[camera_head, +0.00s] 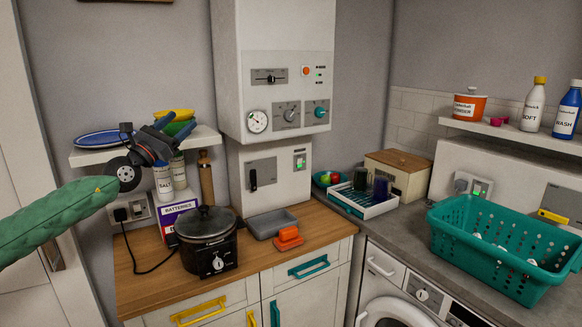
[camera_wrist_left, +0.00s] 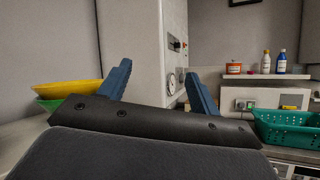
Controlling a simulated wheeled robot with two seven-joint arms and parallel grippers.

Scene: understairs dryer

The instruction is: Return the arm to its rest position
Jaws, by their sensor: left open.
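My left arm comes in from the left in a green sleeve. My left gripper (camera_head: 165,121) is open and empty, raised in front of the left wall shelf with its blue fingers pointing up and to the right. In the left wrist view my left gripper (camera_wrist_left: 152,85) shows its two blue fingers spread apart with nothing between them. The gripper hides part of the shelf and the things on it. My right gripper is in neither view.
Below stand a slow cooker (camera_head: 206,240) and a batteries box (camera_head: 172,217). A white boiler (camera_head: 272,60) hangs right of the gripper. A teal basket (camera_head: 500,255) stands right.

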